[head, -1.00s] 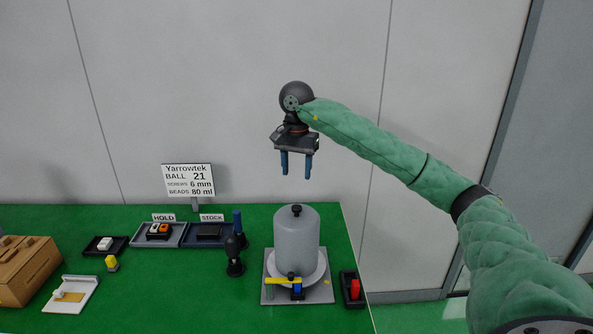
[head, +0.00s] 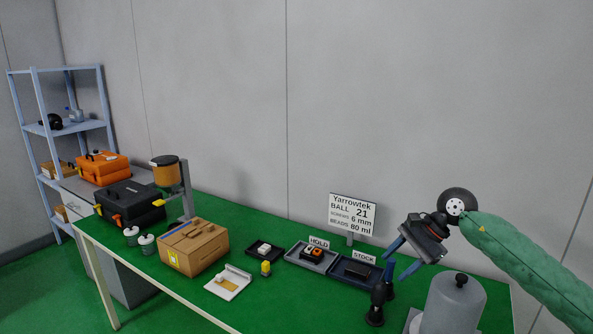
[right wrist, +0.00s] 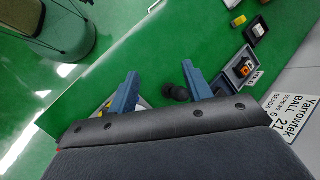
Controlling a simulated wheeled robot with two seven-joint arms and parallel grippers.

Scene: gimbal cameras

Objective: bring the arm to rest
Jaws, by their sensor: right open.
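My right gripper (head: 397,262) is open and empty. In the head view it is in the air to the left of the grey cylinder (head: 452,305), tilted with its blue fingers pointing down and left. In the right wrist view its two fingers (right wrist: 160,80) are spread apart with nothing held between them. My green right arm comes in from the right edge. My left gripper is not in view.
A dark bulb-topped tool (head: 377,305) stands near the fingers in the picture. Behind are the HOLD tray (head: 325,265), the STOCK tray (head: 345,279) and a sign (head: 353,212). A cardboard box (head: 195,247), cases and a shelf are at left. Green tabletop between is partly clear.

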